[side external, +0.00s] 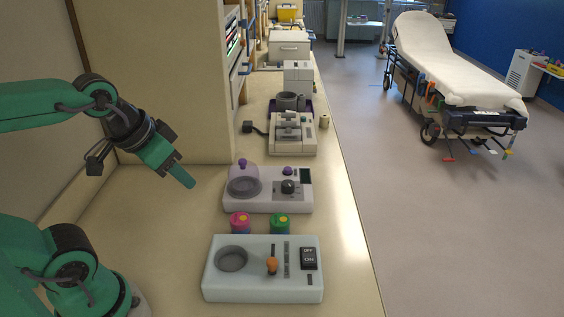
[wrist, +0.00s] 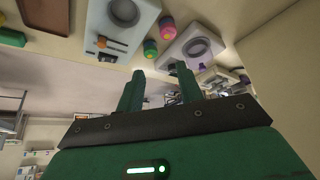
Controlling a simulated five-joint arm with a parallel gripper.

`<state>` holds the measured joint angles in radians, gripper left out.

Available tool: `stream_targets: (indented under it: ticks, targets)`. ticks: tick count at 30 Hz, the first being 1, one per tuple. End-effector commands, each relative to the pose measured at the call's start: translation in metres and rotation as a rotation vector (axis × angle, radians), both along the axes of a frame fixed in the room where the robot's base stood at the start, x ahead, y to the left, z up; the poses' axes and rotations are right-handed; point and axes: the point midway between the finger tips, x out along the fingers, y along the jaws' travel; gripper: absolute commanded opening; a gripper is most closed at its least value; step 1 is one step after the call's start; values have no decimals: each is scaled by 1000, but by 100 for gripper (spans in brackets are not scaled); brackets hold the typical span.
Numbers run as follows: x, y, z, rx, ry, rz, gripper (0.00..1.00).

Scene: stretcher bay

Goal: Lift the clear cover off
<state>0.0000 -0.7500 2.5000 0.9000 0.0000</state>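The clear cover (side external: 243,184) is a see-through, purple-tinted dome with a purple knob on top. In the side view it sits over the round well at the left of a white device (side external: 262,205). My gripper (side external: 188,182) is to the left of the dome and apart from it, tilted down to the right. In the wrist view my gripper (wrist: 159,70) has its two green fingers spread with nothing between them. The white device (wrist: 184,40) shows beyond the fingers there, partly hidden by one finger.
A pale device (side external: 214,284) with an orange-tipped lever stands nearer the camera. A pink jar (side external: 240,224) and a green jar (side external: 279,225) stand between the devices. A beige device (side external: 293,148) stands farther back. The counter left of the devices is clear.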

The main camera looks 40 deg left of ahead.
Motion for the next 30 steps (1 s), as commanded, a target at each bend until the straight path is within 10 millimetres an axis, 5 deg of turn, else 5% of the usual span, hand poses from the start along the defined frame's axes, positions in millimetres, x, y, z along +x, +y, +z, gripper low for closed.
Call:
stream_targets:
  ticks: [2,12,23,30]
  targets:
    - [0,0,0,0,0,0,36]
    - [0,0,0,0,0,0,100]
    - [3,1,1,3,6,-1,100]
    - [22,6,6,18,51,-13,100]
